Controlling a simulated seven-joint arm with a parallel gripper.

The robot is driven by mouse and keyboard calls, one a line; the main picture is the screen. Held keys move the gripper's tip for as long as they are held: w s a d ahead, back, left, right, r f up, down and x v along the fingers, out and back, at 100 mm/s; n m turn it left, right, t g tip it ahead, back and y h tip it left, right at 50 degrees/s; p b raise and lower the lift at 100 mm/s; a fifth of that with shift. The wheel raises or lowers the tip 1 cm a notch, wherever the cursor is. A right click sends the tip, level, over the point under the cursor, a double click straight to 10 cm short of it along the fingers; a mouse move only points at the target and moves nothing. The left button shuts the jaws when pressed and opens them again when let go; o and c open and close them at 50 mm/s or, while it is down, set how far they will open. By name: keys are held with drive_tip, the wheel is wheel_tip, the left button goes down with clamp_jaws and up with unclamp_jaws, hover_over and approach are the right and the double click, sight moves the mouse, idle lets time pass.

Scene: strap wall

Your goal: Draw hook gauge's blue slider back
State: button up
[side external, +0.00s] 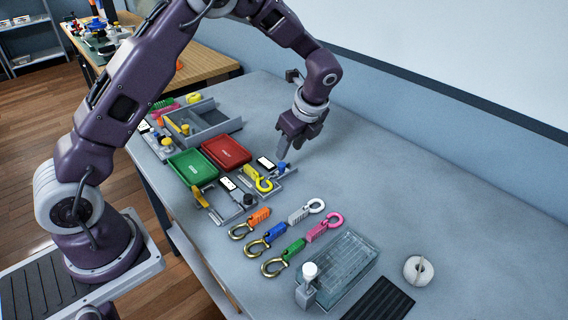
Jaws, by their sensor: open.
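The hook gauge (284,185) is a small grey fixture near the middle of the bench, with a yellow hook (258,180) lying at it. Its blue slider (283,167) is a small knob at the fixture's far right side. My gripper (293,151) is open and points down just above and behind the blue slider. I cannot tell whether a finger touches it. The fingers partly hide the bench behind the slider.
A second grey fixture with a black knob (248,199) stands in front. Red (226,152) and green (192,166) trays lie left.

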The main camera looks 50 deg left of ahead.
sight(284, 165)
drive_tip(key=x, duration=0.8)
drive_tip(key=shift+w+f, duration=0.1)
drive_tip(key=shift+w, duration=0.05)
clamp_jaws()
drive_tip(key=shift+d, duration=0.1)
idle(1.0)
